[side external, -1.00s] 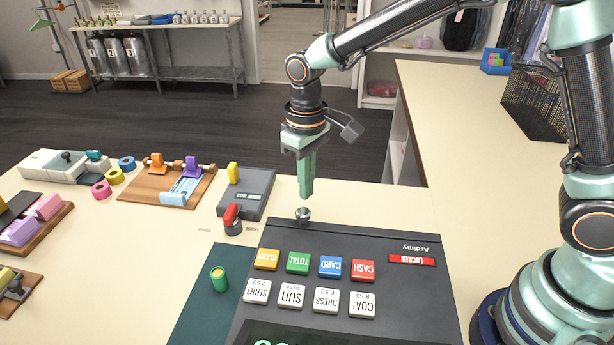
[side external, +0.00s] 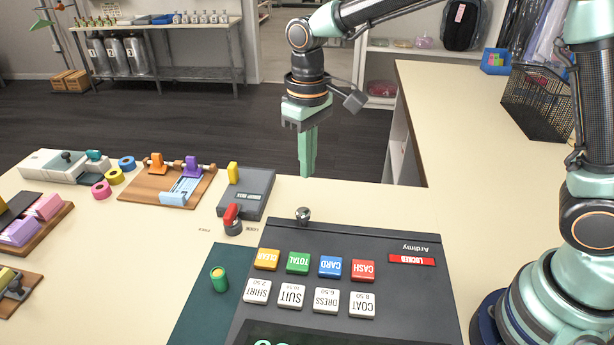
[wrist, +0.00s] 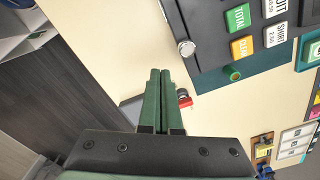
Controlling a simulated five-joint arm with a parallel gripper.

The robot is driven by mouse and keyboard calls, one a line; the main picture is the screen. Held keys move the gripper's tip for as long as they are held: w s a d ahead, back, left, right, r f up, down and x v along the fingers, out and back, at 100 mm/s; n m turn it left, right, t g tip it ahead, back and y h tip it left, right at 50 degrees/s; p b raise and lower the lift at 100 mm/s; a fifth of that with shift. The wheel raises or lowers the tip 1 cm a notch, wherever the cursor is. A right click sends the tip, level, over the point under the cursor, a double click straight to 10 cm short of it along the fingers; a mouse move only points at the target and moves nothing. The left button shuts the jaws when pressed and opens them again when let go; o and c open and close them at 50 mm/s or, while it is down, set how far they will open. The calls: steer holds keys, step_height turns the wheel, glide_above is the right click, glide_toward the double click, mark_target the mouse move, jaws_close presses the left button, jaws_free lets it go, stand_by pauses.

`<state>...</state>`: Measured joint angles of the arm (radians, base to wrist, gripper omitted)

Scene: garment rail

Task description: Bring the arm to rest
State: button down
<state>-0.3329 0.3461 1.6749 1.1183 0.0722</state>
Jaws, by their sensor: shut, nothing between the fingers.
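My gripper (side external: 307,174) points straight down in the side view, above the counter's far edge behind the dark cash register (side external: 400,290). Its green fingers are together and hold nothing. They are apart from the register and its silver knob (side external: 303,214). In the wrist view the closed fingers (wrist: 158,72) point up the picture, with the knob (wrist: 186,48) just beyond and right of the tips.
The register has coloured and white keys and a red "LOCKED" display (side external: 411,260). A red-handled switch (side external: 232,217) and a grey device (side external: 247,194) stand left of it. A wire basket (side external: 536,105) sits at right. The counter (side external: 470,150) between is bare.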

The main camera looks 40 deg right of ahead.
steer(key=s+d+r+m+t, duration=0.1)
steer(key=s+d+r+t, duration=0.1)
steer(key=s+d, duration=0.4)
steer(key=s+d+r+m+t, duration=0.2)
steer(key=s+d+r, duration=0.3)
steer(key=d, duration=0.3)
steer(key=shift+s+r+t, duration=0.3)
steer(key=shift+s+t, duration=0.4)
steer(key=shift+t, duration=0.1)
